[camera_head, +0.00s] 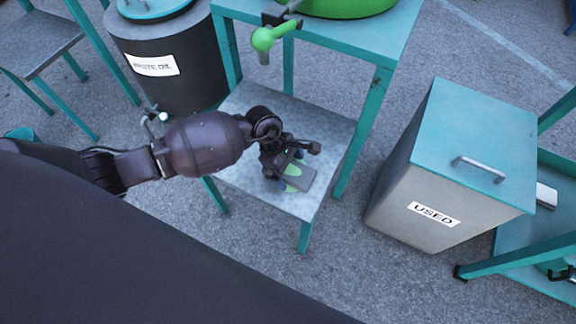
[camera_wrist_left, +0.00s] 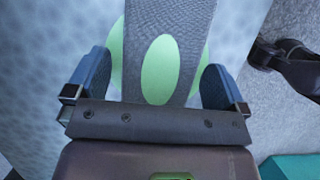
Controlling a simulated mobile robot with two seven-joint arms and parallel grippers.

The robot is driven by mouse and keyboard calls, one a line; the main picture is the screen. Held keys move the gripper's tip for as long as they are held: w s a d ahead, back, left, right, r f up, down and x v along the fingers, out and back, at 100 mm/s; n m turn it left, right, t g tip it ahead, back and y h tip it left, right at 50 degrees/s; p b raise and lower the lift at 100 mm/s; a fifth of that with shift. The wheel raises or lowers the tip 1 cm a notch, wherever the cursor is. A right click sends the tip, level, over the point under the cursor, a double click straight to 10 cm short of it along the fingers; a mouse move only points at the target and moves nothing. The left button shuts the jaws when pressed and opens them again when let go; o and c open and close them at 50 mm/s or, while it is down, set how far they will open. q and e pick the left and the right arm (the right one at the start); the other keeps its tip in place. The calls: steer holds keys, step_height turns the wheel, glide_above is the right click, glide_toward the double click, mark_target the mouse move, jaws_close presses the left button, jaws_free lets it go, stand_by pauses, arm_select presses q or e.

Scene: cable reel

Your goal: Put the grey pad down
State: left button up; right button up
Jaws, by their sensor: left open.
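The grey pad (camera_head: 304,175) has light green oval patches and lies on the lower metal shelf (camera_head: 247,184) of the teal stand. It also shows in the left wrist view (camera_wrist_left: 178,25), running up from between the fingers. My left gripper (camera_head: 290,160) is right over the pad's near end and hides part of it in the head view. In the left wrist view its two blue-grey fingers (camera_wrist_left: 154,82) stand apart on either side of the pad's green patches, with gaps visible beside the central patch. Whether the fingertips touch the shelf cannot be told.
The teal stand's upper top (camera_head: 350,38) holds a green round object (camera_head: 345,5), with a green-knobbed handle (camera_head: 263,39) overhanging. A dark waste oil drum (camera_head: 180,85) stands behind left. A box labelled USED (camera_head: 415,190) stands at right. Stand legs border the shelf.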

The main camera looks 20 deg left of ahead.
arm_select(q)
steer(key=shift+r, duration=0.15)
arm_select(e)
steer(key=shift+r, duration=0.1)
arm_select(q)
steer(key=shift+w+a+r, duration=0.1)
steer(key=shift+r, duration=0.25)
steer(key=p+v, duration=0.3)
steer(key=v, duration=0.8)
steer(key=shift+r, duration=0.15)
arm_select(e)
steer(key=shift+s+d+r+m, duration=0.25)
steer(key=shift+s+r+m, duration=0.15)
steer(key=shift+m, duration=0.1)
arm_select(q)
steer(key=shift+a, duration=0.1)
